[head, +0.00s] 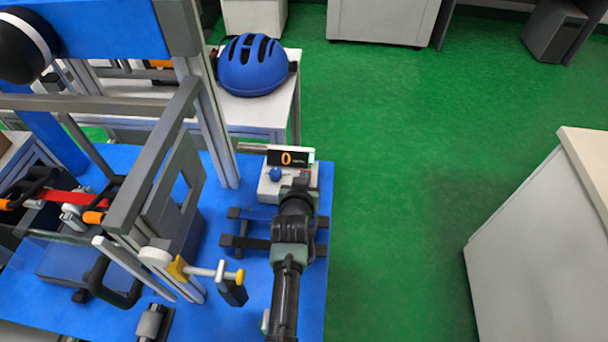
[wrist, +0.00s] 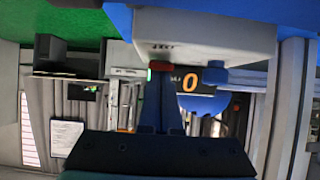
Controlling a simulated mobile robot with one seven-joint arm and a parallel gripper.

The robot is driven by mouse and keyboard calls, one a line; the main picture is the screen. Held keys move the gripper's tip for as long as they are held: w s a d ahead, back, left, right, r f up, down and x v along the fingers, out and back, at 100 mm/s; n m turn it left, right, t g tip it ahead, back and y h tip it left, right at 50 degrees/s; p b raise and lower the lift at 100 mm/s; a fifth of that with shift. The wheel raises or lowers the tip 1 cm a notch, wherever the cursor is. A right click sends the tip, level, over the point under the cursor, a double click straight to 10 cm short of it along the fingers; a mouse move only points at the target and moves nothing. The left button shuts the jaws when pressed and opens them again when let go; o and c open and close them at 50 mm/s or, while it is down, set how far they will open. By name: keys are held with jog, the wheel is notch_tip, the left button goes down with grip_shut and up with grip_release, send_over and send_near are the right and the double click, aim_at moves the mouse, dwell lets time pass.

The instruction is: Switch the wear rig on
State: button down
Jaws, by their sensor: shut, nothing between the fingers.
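A pale control box (head: 277,190) stands on the blue table, with a small black display (head: 290,157) reading an orange 0. A blue knob (head: 276,173) is on its top, and a small red part (head: 305,172) shows beside my gripper. The wrist view shows the box (wrist: 205,35) upside down, with the red part (wrist: 162,66), the knob (wrist: 215,75) and the display (wrist: 190,82). My gripper (wrist: 164,82) is shut and empty, its tips right at the red part. I cannot tell whether they touch. A small green patch (wrist: 149,74) shows beside the tips.
A grey frame (head: 150,150) and a clamp (head: 205,272) stand left of my arm on the blue table (head: 150,330). A blue helmet (head: 252,65) lies on a white table behind. Green floor is open to the right, up to a pale cabinet (head: 530,240).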

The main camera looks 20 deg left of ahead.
jog(key=shift+s+f, duration=0.15)
jog(key=shift+f, duration=0.15)
notch_tip(320, 180, up, 5)
jog(key=p, duration=0.4)
jog(key=shift+r, duration=0.2)
jog(key=r+p+v, duration=0.1)
jog(key=p+v, duration=0.1)
jog(key=v, duration=0.7)
jog(key=shift+w+r, duration=0.25)
jog(key=shift+f, duration=0.1)
